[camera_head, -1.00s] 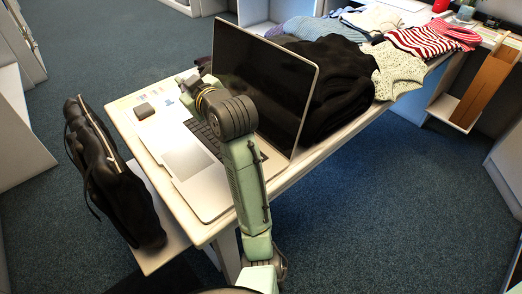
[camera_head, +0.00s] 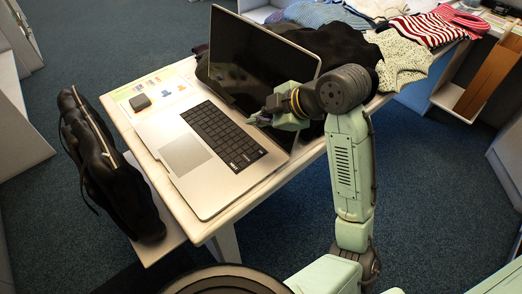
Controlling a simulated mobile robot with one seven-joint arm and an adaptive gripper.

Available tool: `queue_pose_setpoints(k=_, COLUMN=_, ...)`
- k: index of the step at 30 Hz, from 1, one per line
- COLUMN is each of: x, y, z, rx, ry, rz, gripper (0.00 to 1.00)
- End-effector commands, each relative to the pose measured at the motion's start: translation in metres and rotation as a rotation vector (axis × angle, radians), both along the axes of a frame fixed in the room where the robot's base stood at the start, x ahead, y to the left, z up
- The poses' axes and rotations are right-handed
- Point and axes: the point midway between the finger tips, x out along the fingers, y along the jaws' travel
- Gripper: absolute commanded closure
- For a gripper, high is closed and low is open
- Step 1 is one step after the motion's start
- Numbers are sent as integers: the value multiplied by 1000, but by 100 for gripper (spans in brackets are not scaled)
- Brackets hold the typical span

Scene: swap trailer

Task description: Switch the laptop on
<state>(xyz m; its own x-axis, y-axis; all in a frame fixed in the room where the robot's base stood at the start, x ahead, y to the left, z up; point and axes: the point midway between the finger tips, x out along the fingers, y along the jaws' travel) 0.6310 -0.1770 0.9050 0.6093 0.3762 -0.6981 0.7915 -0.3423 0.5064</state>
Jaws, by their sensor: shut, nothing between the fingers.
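The laptop (camera_head: 203,195) stands open on the white table, its keyboard (camera_head: 222,134) bare and its screen (camera_head: 258,75) dark, with faint reflections. My gripper (camera_head: 256,119) is shut and empty. It hangs in front of the lower right part of the screen, near the right end of the keyboard. I cannot tell whether its tips touch the laptop.
A black bag (camera_head: 105,165) stands on a lower shelf at the left. Blue carpet (camera_head: 445,190) is free at the right.

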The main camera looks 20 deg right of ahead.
Motion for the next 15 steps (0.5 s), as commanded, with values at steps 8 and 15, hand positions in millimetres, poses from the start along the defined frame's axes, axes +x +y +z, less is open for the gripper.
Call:
queue_pose_setpoints(k=8, x=0, y=0, z=-12, rx=1, ry=-1, rz=-2, gripper=100)
queue_pose_setpoints(k=15, x=0, y=-1, z=-42, rx=2, ry=-1, rz=-5, gripper=100)
